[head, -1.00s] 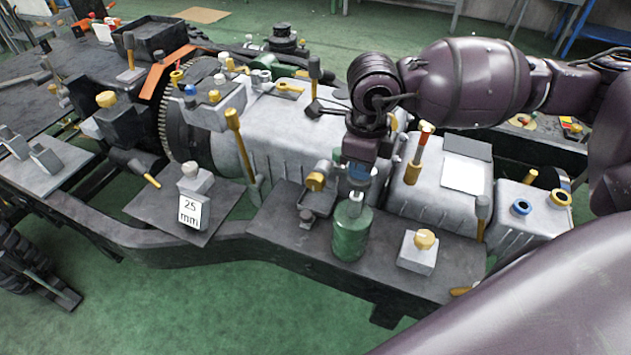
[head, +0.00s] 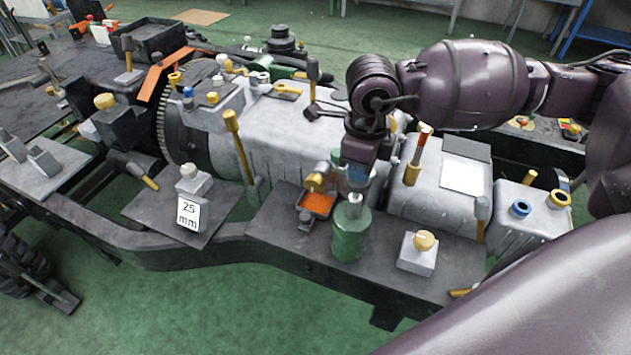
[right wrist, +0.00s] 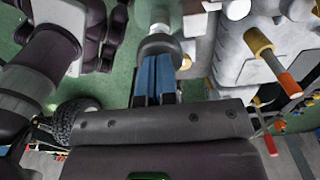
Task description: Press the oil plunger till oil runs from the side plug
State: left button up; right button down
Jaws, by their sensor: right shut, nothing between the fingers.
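A green oil bottle (head: 351,236) stands upright on the dark shelf, with a pale plunger top (head: 355,199). My right gripper (head: 357,186) points down right above the plunger, its blue fingers shut and empty. In the right wrist view the shut blue fingers (right wrist: 155,78) end close to a round grey piece (right wrist: 158,45); whether they touch it I cannot tell. Left of the bottle is the side plug with a yellow cap (head: 314,182). Below it a small tray (head: 303,222) holds orange liquid. My left gripper is not in view.
A grey block with a yellow knob (head: 417,256) stands right of the bottle.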

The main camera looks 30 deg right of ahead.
jog(key=shift+r+p, duration=0.65)
jog(key=shift+r, duration=0.85)
jog(key=shift+r+p, duration=0.75)
jog(key=shift+r, duration=0.85)
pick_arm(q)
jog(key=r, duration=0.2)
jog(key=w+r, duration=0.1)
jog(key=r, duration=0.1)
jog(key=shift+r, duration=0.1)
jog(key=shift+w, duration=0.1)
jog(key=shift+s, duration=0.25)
pick_arm(e)
jog(key=shift+f, duration=0.1)
